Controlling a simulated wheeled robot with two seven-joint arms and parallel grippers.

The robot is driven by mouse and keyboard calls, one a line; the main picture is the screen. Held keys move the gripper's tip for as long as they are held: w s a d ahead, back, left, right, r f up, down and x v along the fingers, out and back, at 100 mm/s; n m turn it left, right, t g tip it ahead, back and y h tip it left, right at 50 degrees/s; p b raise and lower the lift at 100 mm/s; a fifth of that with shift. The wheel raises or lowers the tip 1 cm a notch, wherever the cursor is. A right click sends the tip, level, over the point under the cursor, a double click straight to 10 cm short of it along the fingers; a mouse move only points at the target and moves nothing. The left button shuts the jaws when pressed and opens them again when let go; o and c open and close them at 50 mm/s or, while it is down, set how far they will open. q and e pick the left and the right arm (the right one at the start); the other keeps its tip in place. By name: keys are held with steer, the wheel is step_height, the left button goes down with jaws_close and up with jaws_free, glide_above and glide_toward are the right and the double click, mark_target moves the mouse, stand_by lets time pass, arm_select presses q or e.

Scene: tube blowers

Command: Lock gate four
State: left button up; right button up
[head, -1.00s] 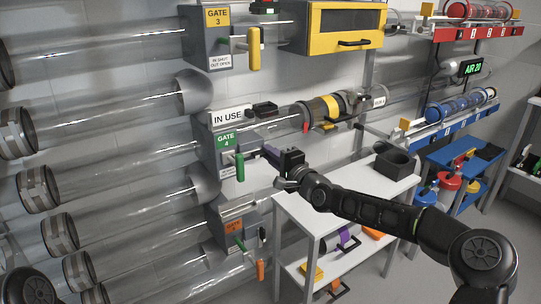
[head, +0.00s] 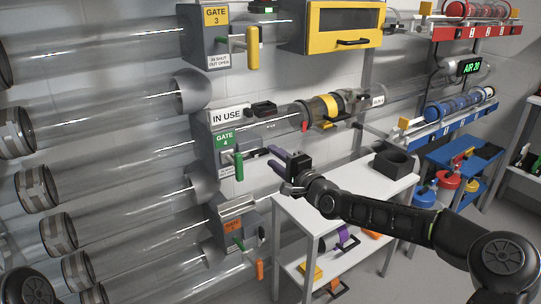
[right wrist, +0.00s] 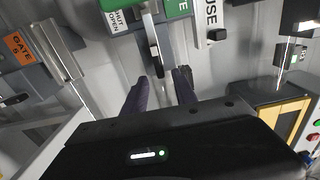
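Gate four is a grey box with a green label (head: 225,139) in the middle left of the head view. Its green handle (head: 239,167) hangs straight down on the box's right side. An IN USE tag (head: 228,116) sits above the label. My right gripper (head: 274,159) is open and empty, a little right of the handle and apart from it. In the right wrist view, its two dark fingers (right wrist: 160,88) are spread. A black-ended rod (right wrist: 155,60) on the gate lies ahead of the gap between them. My left gripper is not in view.
Gate 3 (head: 216,17) with a yellow handle is above. An orange-labelled gate (head: 233,227) is below. Clear tubes (head: 110,110) fill the left. A white table (head: 335,200) with a black holder (head: 396,160) stands below my right arm.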

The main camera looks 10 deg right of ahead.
steer(key=shift+v, duration=2.35)
steer(key=shift+c, duration=0.4)
